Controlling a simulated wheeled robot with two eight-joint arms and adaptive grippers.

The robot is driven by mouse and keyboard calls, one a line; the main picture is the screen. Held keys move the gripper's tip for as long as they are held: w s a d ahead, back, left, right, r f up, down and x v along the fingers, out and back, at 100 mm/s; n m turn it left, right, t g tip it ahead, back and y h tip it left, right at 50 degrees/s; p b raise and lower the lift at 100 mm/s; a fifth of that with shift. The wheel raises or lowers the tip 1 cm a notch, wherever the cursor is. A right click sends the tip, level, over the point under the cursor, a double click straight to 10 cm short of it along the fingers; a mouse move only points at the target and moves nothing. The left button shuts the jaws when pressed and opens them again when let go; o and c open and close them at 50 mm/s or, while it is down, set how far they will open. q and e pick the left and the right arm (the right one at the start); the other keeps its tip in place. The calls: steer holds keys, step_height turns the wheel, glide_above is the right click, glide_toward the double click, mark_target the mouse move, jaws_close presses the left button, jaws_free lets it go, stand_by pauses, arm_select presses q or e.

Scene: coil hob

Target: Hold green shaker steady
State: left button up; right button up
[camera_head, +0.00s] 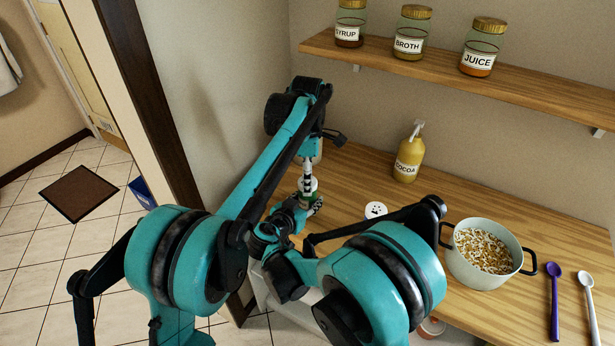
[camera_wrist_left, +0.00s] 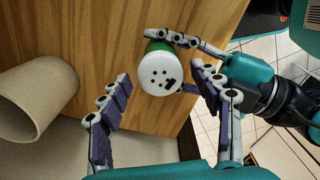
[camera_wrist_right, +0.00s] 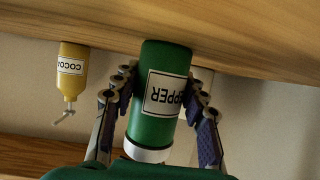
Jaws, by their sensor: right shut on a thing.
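The green shaker (camera_wrist_right: 160,115) has a "PEPPER" label and a white top. In the right wrist view it sits between the fingers of my right gripper (camera_wrist_right: 163,90), which is shut on its body. In the left wrist view its white top with dark holes (camera_wrist_left: 163,74) faces the camera. My left gripper (camera_wrist_left: 160,78) is open above the shaker, fingers apart on either side of the top. In the head view my left gripper (camera_head: 308,178) hangs over my right gripper (camera_head: 314,205), and the arms hide most of the shaker.
A cocoa pump bottle (camera_head: 408,160) stands near the wall. A white dotted round top (camera_head: 376,210) and a full pot (camera_head: 483,255) are to the right, with purple (camera_head: 554,300) and white spoons (camera_head: 588,300). A beige cup (camera_wrist_left: 35,98) is beside the shaker. Jars (camera_head: 412,32) line the shelf.

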arm_select(q)
steer(key=c, duration=0.9)
steer(key=shift+m, duration=0.7)
steer(key=o, duration=1.2)
step_height(320, 180, up, 12)
